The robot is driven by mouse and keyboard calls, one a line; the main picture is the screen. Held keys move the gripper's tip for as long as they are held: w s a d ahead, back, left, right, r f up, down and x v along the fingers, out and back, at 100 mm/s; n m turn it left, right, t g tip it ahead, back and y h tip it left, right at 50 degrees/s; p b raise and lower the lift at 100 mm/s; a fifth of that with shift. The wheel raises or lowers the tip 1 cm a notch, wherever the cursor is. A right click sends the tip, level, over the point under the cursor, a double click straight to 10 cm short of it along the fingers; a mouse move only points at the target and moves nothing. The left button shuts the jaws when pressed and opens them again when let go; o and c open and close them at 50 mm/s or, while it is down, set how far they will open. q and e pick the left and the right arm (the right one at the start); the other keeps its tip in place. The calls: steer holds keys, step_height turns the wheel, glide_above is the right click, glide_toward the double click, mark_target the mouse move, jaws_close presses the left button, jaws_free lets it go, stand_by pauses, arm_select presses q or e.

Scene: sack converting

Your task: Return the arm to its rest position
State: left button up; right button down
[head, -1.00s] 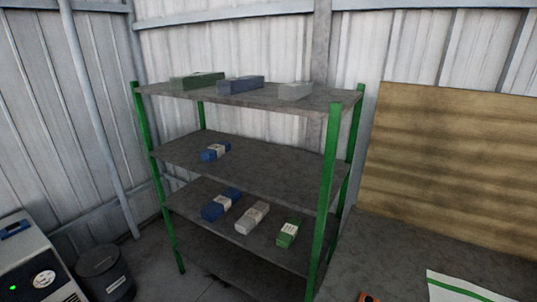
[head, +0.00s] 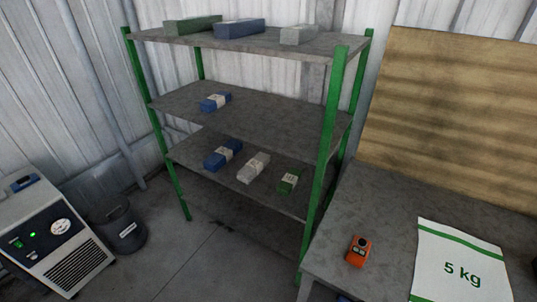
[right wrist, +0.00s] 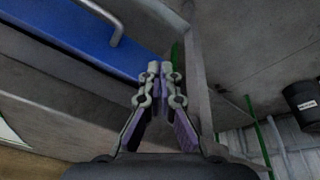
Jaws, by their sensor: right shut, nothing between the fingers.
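My right gripper (right wrist: 160,70) shows in the right wrist view. Its two fingers meet at the tips, with nothing between them. Past the fingertips is a blue panel (right wrist: 75,28) with a grey bar handle. Neither of my arms shows in the head view, and my left gripper is in neither current view.
A green-posted shelf (head: 265,105) holds several wrapped bundles. On the grey table (head: 325,245) are an orange device (head: 359,251) and a "5 kg" sack (head: 455,262). A black bin (head: 122,232) and a grey machine (head: 50,245) stand left; floor between is clear.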

steer(key=s+d+f, duration=0.1)
steer(key=s+f, duration=0.3)
steer(key=f, duration=0.4)
steer(key=s+d+f, duration=0.1)
steer(key=s+f, duration=0.2)
steer(key=f, duration=0.5)
steer(key=s+f+g, duration=0.1)
steer(key=s+f, duration=0.9)
steer(key=s, duration=0.5)
steer(key=shift+f+g, duration=0.15)
steer(key=shift+g, duration=0.15)
